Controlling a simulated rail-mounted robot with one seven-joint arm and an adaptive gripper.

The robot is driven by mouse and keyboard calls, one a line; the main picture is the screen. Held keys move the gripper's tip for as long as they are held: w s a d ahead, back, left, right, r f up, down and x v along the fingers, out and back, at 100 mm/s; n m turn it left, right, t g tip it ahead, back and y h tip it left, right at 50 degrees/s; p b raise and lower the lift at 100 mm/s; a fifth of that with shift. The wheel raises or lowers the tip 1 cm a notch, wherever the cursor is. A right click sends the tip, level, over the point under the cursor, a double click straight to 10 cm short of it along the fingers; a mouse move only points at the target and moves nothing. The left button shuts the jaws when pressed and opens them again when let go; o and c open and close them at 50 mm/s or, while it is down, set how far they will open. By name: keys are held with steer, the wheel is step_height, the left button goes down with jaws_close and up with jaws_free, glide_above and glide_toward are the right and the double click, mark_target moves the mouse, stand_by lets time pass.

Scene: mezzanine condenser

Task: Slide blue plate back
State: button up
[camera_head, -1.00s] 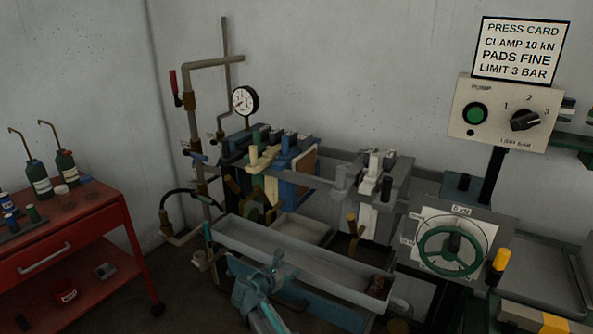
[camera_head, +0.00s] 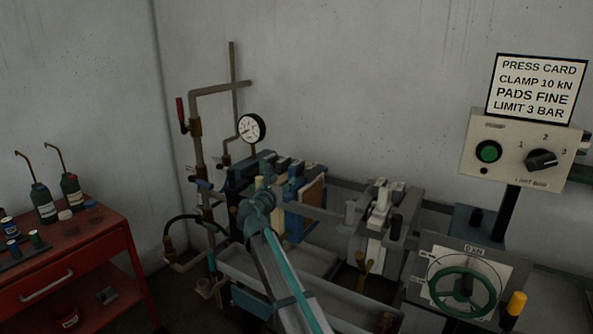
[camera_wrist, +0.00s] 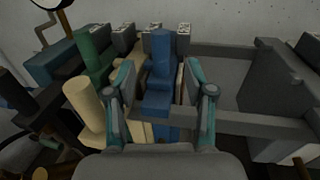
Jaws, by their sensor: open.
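The blue plate (camera_head: 298,228) stands upright in the press rack in the head view, among other plates. In the wrist view the blue plate (camera_wrist: 160,82) has a raised blue handle and lies between the two fingers of my gripper (camera_wrist: 161,75). The fingers are open, one on each side of it; whether either touches it, I cannot tell. In the head view my gripper (camera_head: 259,200) is in front of the plates and partly hides them.
A cream handle (camera_wrist: 88,105) and a green plate (camera_wrist: 95,55) stand left of the blue plate. A grey rail (camera_wrist: 255,125) runs to the right towards a grey block (camera_wrist: 275,85). A pressure gauge (camera_head: 252,128) stands behind. A trough (camera_head: 345,305) lies below.

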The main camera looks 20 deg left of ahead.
mark_target(291, 172)
steer(key=w+p, duration=0.2)
steer(key=w, duration=0.7)
steer(key=shift+w+a, duration=0.1)
steer(key=shift+w, duration=0.05)
jaws_close()
